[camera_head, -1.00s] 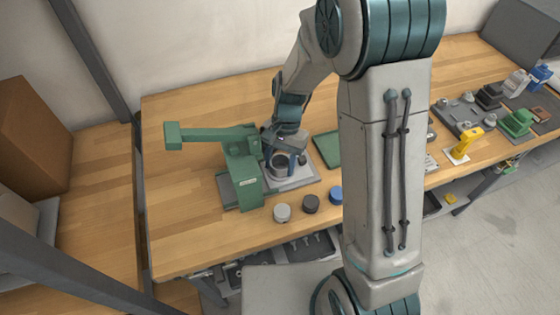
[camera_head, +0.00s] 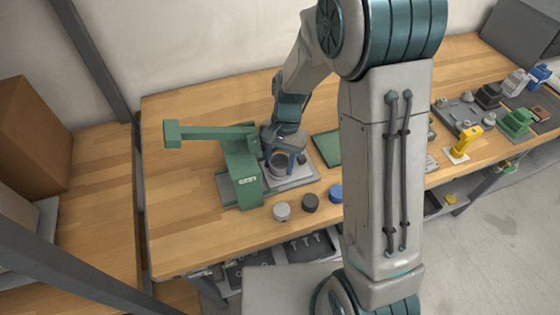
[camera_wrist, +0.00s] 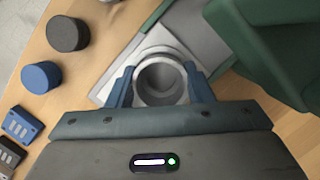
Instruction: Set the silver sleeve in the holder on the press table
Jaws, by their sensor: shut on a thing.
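The silver sleeve (camera_wrist: 160,80) is a short, open-topped metal cylinder between the two blue fingers of my gripper (camera_wrist: 157,76) in the wrist view. My gripper is shut on it from both sides. In the head view the sleeve (camera_head: 279,161) shows between the fingers of my gripper (camera_head: 283,153), beside the green press (camera_head: 241,170). Beneath it is a light grey plate (camera_wrist: 113,84) on the press table. The holder is largely hidden under the sleeve and fingers, so I cannot tell whether the sleeve is seated in it or just above.
A light grey cap (camera_head: 282,211), a dark cap (camera_head: 310,203) and a blue cap (camera_head: 336,194) stand in front of the plate. The green press frame rises close to my gripper. A green mat (camera_head: 328,145) lies right of the plate. The bench's left part is clear.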

